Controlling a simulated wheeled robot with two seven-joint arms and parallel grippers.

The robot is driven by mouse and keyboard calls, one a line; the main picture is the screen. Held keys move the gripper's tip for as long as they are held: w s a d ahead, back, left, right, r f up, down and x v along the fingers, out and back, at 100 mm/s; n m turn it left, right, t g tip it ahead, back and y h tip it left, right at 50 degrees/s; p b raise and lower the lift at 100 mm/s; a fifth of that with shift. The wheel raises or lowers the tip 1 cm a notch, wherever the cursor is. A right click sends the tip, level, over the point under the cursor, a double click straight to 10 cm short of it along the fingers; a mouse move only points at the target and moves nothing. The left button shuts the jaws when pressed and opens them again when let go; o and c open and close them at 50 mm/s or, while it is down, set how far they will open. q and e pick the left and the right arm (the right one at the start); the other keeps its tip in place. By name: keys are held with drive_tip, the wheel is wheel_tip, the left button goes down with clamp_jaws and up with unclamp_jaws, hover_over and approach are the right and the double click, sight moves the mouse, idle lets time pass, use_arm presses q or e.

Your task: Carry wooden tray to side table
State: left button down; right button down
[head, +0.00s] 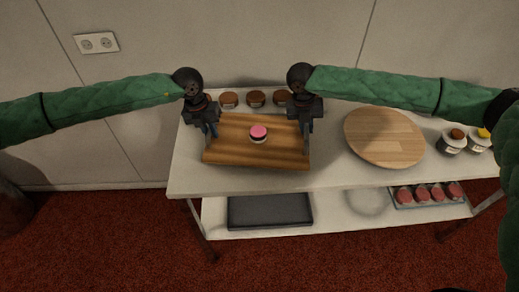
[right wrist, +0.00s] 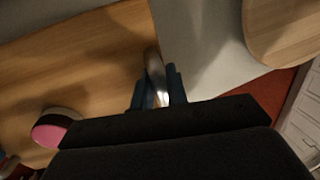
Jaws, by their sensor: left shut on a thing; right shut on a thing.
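The wooden tray (head: 236,152) is a rectangular striped board at the left part of the white table (head: 189,178). I cannot tell whether it touches the tabletop. A small cake with a pink top (head: 258,133) stands on it, and both show in the right wrist view, the tray (right wrist: 85,62) and the cake (right wrist: 50,130). My left gripper (head: 212,130) is shut on the tray's left side. My right gripper (head: 305,130) is shut on its right side, at a metal handle (right wrist: 155,72). The left handle is hidden by my gripper.
A round wooden turntable (head: 384,138) stands right of the tray. Several brown cakes (head: 256,98) line the back edge. The lower shelf holds a dark tray (head: 270,210) and a rack of red jars (head: 428,194).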

sight(212, 140)
use_arm(q)
drive_tip(key=shift+a+f, duration=0.1)
drive_tip(key=shift+f, duration=0.1)
use_arm(e)
drive_tip(key=shift+d+f, duration=0.1)
drive_tip(key=shift+f, duration=0.1)
